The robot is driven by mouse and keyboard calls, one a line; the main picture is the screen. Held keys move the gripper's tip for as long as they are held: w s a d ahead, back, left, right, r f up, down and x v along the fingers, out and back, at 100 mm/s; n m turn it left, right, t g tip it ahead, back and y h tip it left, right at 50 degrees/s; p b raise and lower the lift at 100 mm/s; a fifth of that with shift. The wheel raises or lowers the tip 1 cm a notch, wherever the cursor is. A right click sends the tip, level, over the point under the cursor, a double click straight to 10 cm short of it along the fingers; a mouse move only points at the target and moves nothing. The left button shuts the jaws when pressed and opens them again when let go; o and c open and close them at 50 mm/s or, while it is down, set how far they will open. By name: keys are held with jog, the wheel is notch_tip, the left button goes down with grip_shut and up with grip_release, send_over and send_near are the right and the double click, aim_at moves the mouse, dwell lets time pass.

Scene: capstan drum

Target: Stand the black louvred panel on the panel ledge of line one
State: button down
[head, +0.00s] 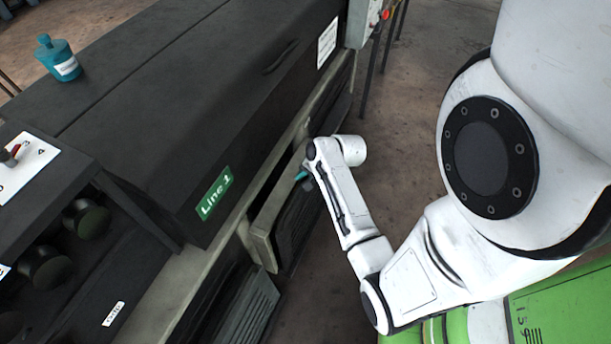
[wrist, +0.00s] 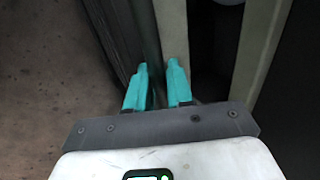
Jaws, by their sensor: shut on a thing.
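The black louvred panel (head: 300,215) is upright against the lower side of the line one machine, below the green "Line 1" label (head: 215,194). My gripper (head: 303,176) is at the panel's upper edge, and my arm hides part of it. In the wrist view my gripper (wrist: 158,82) has its teal fingers closed on the dark panel edge, with the panel's ribbed face (wrist: 112,35) to the left. A pale beige frame bar (wrist: 172,35) runs just behind the right finger. I cannot tell whether the panel's lower edge rests on the ledge.
A greyer louvred panel (head: 252,306) sits lower along the same machine side. A teal bottle (head: 58,58) stands on the dark machine cover (head: 190,90). A control box with a red button (head: 384,15) is at the far end. Brown floor (head: 430,90) beyond my arm is clear.

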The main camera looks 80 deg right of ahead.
jog(key=shift+d+f, duration=0.15)
jog(key=shift+f, duration=0.05)
dwell(0.4)
jog(key=c, duration=0.9)
grip_release()
jog(key=shift+f, duration=0.1)
jog(key=shift+s+a+f, duration=0.1)
jog(key=shift+a+f, duration=0.05)
jog(key=shift+a, duration=0.05)
jog(key=p+v, duration=0.2)
jog(key=v, duration=0.9)
jog(key=shift+d+p, duration=0.1)
jog(key=shift+p, duration=0.3)
jog(key=w+a+r+n+g+p, duration=0.1)
jog(key=a+r+n+p, duration=0.2)
jog(key=a+n, duration=0.4)
jog(key=w+a+r+n+g+p, duration=0.2)
jog(key=a+r+n, duration=0.3)
jog(key=a, duration=0.4)
jog(key=w+a+r+n+g+y+p, duration=0.1)
jog(key=a+r+n+g+p, duration=0.1)
jog(key=a+r+n+p, duration=0.3)
jog(key=shift+w+a+r+n, duration=0.1)
jog(key=shift+a+n, duration=0.65)
jog(key=shift+n, duration=0.15)
jog(key=shift+w+a+r+n, duration=0.1)
jog(key=shift+a+n, duration=0.65)
jog(key=shift+n, duration=0.15)
